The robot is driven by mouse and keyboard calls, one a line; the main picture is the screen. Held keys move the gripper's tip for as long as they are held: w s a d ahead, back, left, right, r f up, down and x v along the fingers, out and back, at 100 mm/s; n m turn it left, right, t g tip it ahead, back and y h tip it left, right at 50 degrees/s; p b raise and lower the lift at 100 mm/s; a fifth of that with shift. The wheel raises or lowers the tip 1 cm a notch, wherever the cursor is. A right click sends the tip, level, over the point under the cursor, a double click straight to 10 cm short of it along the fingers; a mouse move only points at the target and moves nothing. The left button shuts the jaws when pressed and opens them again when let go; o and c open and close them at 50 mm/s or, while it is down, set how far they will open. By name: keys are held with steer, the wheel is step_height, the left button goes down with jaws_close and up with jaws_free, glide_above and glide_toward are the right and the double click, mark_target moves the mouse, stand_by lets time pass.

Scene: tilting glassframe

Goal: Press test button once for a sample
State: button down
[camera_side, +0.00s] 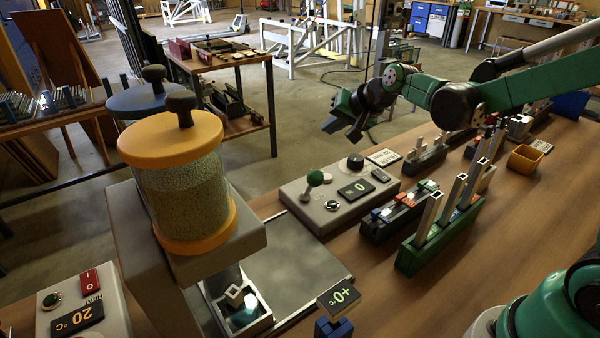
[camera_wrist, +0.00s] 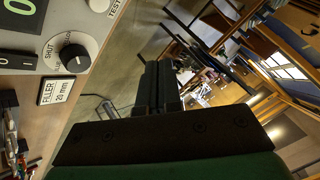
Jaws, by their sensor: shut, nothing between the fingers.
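The control panel (camera_side: 345,208) is a grey box on the bench. In the wrist view, a TEST label (camera_wrist: 117,10) is beside a pale round part (camera_wrist: 98,4), cut by the top edge. In the side view, a green-topped knob (camera_side: 315,178) stands at the panel's far left; I cannot tell whether it is the test button. My gripper (camera_side: 343,128) is shut and empty, in the air above and beyond the panel, touching nothing. Its dark fingers (camera_wrist: 160,85) also show in the wrist view.
A granule hopper with an orange lid (camera_side: 172,138) stands left. A green rack (camera_side: 440,243) and other racks crowd the right. An orange bin (camera_side: 525,158) is farther right.

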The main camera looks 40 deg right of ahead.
mark_target(329, 178)
steer(key=shift+f, duration=4.35)
steer(key=shift+f, duration=0.1)
steer(key=shift+f, duration=0.3)
steer(key=shift+f, duration=0.45)
steer(key=shift+r, duration=0.85)
steer(key=shift+r, duration=2.5)
